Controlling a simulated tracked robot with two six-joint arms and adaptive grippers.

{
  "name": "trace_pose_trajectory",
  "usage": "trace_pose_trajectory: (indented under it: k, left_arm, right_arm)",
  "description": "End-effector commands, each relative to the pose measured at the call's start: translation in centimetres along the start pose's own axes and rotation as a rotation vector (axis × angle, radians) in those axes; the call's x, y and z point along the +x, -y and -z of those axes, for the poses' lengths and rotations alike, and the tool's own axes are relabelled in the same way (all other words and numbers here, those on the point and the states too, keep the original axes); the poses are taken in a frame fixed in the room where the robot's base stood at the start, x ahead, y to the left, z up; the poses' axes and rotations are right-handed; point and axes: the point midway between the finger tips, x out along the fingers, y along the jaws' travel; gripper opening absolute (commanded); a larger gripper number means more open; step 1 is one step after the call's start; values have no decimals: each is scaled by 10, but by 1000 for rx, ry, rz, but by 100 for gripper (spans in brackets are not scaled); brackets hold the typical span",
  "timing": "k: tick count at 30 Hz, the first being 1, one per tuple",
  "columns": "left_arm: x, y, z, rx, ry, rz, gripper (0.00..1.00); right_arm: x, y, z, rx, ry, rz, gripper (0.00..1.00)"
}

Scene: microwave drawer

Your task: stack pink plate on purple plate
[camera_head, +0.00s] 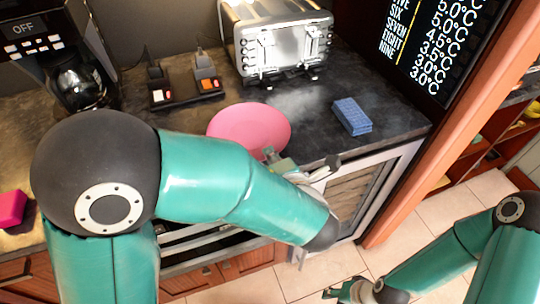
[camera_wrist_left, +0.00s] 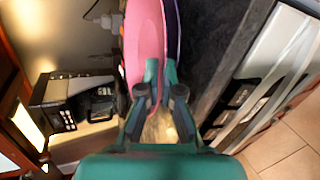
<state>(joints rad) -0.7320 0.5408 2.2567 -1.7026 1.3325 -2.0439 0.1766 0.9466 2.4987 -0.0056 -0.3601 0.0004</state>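The pink plate (camera_head: 248,122) is over the counter in the head view and looks roughly level. In the left wrist view the pink plate (camera_wrist_left: 143,35) is seen nearly edge-on, with a strip of the purple plate (camera_wrist_left: 174,35) just beyond it, on the counter side. The purple plate is hidden in the head view. My left gripper (camera_head: 268,153) is at the plate's near edge; in the wrist view its fingers (camera_wrist_left: 161,70) are close together with the pink rim between them. Whether the two plates touch is unclear. My right gripper (camera_head: 345,291) is low at the bottom edge, away from the plates.
A toaster (camera_head: 278,40) and a black switch unit (camera_head: 187,90) stand behind the plate. A blue sponge-like block (camera_head: 351,116) lies to its right. A coffee maker (camera_head: 62,60) is at the left. A pink block (camera_head: 12,207) lies at the left edge.

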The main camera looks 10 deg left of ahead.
Motion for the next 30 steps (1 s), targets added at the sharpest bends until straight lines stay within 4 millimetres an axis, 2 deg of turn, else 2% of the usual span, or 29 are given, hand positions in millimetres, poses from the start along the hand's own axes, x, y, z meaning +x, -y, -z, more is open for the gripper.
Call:
trace_pose_trajectory:
  k: [17,18,22,30]
  left_arm:
    - [4,10,1,0,1,-1,0]
    - [4,9,1,-1,1,-1,8]
    - [4,9,1,-1,1,0,30]
    - [3,9,1,-1,2,0,31]
  right_arm:
    - [4,-2,0,0,0,0,38]
    - [4,-1,0,0,0,0,38]
    - [4,-1,0,0,0,0,38]
    - [4,-1,0,0,0,0,38]
